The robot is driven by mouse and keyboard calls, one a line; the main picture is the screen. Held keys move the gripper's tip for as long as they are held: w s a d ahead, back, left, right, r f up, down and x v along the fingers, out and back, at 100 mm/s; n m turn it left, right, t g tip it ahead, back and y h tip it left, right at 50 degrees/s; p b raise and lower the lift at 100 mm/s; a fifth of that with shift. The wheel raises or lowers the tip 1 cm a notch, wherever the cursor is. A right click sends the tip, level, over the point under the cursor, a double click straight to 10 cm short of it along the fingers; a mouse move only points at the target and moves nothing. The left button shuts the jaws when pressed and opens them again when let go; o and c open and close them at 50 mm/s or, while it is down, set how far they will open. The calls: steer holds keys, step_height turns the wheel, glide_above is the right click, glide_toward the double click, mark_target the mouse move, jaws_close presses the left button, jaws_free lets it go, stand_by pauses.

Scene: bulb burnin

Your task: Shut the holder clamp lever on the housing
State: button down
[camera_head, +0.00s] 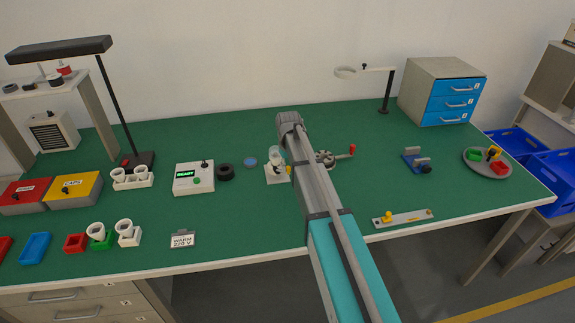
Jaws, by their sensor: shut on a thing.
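A small white housing (277,175) stands on the green bench just left of my forearm. A rounded clear or whitish part (275,155) sits above it, and a small yellow part shows at its right side. I cannot make out the clamp lever or its position. My gripper (283,152) points down at the housing from the end of my arm. It is mostly hidden, with only a small dark part visible. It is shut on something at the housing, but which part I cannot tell.
A round grey device (325,159) with a red-knobbed crank stands close right of my arm. A control box (194,177) with a green display and a black ring (225,172) stand to the left.

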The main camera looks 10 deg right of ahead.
steer(key=m, duration=0.2)
steer(key=s+a+m, duration=0.1)
steer(key=m, duration=0.2)
steer(key=shift+s+a, duration=0.15)
steer(key=shift+s, duration=0.05)
stand_by(0.4)
steer(key=c, duration=0.5)
jaws_free()
steer(key=shift+c, duration=0.2)
steer(key=s+d+r+n+p, duration=0.1)
steer(key=s, duration=1.1)
steer(key=s+r+n+p, duration=0.2)
steer(key=s, duration=1.1)
steer(key=shift+s+d, duration=0.25)
steer(key=shift+d, duration=0.1)
